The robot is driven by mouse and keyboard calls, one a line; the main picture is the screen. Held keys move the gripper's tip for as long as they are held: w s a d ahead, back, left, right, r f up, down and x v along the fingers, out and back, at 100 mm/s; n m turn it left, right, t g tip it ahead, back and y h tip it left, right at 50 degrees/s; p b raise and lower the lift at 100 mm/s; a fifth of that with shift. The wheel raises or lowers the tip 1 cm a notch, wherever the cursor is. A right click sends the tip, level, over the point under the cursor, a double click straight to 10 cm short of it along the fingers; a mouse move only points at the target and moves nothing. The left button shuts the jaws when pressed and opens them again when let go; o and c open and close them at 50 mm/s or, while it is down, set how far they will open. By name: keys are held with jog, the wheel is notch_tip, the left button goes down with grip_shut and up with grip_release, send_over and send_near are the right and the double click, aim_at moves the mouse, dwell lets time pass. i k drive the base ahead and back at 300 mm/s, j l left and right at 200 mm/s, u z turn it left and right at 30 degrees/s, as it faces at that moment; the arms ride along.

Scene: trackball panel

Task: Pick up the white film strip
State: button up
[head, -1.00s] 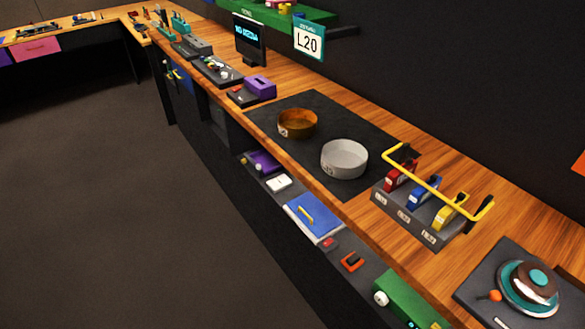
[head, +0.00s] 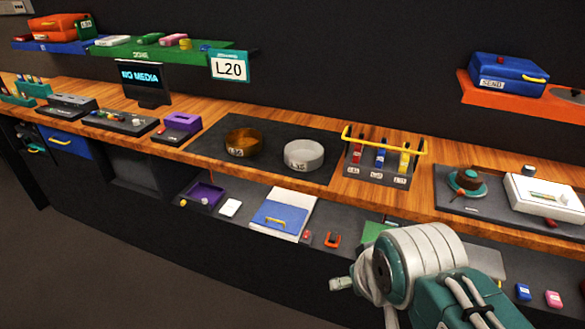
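I cannot make out a white film strip for certain in the head view. A white box (head: 545,196) on the right of the counter has a pale, narrow piece on its top, too small to identify. My teal and white arm fills the lower right, in front of the lower shelf. A small pale part (head: 341,284) sticks out to its left and may belong to my gripper. I cannot see fingertips or whether they are open, and I see nothing held.
Below, the lower shelf holds a blue folder (head: 282,216) and small items. A red shelf (head: 520,103) hangs at upper right.

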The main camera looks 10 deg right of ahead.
aim_at(562, 200)
jog(key=z, duration=1.9)
jog(key=i+l+u, duration=0.15)
jog(key=i+l, duration=0.2)
jog(key=i, duration=0.2)
jog(key=i+l+u, duration=0.15)
jog(key=i+l, duration=0.2)
jog(key=i, duration=0.2)
